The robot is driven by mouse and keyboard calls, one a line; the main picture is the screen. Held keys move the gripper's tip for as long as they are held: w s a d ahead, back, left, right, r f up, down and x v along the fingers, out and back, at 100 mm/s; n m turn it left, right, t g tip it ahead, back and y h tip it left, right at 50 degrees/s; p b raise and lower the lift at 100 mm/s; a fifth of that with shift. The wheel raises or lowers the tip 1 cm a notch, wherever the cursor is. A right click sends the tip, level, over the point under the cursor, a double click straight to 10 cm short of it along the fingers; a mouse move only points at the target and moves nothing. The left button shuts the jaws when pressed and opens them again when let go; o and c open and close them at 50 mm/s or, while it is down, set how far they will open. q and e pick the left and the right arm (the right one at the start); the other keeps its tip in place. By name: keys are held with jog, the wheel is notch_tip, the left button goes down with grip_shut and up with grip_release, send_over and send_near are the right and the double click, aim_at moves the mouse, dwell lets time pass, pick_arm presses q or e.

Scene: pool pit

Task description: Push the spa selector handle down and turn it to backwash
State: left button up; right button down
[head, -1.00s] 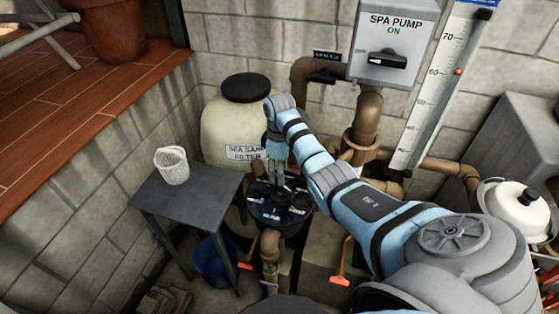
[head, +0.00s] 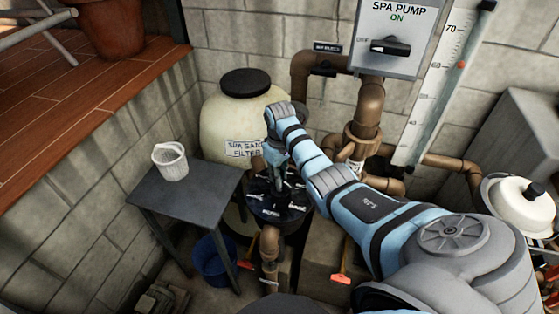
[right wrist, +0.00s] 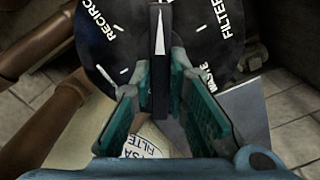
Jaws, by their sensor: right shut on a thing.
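The spa selector is a round black dial (head: 270,210) with white lettering, in front of the cream spa sand filter tank (head: 222,125). In the right wrist view its face (right wrist: 92,35) shows RECIRC, FILTER and WASTE labels; I cannot make out a backwash label. The black handle (right wrist: 160,85) carries a white pointer, aimed at the top of the picture between RECIRC and FILTER. My right gripper (head: 280,187) reaches down onto the dial. Its teal-padded fingers (right wrist: 158,80) are on either side of the handle, shut on it. My left gripper is out of view.
A grey table (head: 190,197) with a white basket (head: 171,163) stands left of the dial. A blue bucket (head: 212,262) is below it. Brown pipes (head: 367,110) and the grey SPA PUMP box (head: 397,35), reading ON, are behind. A brown pipe (head: 269,245) runs down in front of the dial.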

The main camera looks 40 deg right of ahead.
jog(key=shift+f+b, duration=0.3)
jog(key=shift+f, duration=0.2)
dwell(0.4)
jog(key=shift+r+n, duration=0.1)
jog(key=shift+n, duration=0.3)
jog(key=n+p, duration=0.1)
jog(key=n, duration=0.1)
jog(key=n+p, duration=0.1)
jog(key=n, duration=0.2)
jog(key=shift+a+r, duration=0.1)
jog(key=shift+r, duration=0.1)
jog(key=n+p, duration=0.1)
jog(key=n, duration=0.5)
jog(key=shift+f, duration=0.3)
jog(key=c, duration=1.4)
grip_release()
jog(key=shift+c, duration=0.2)
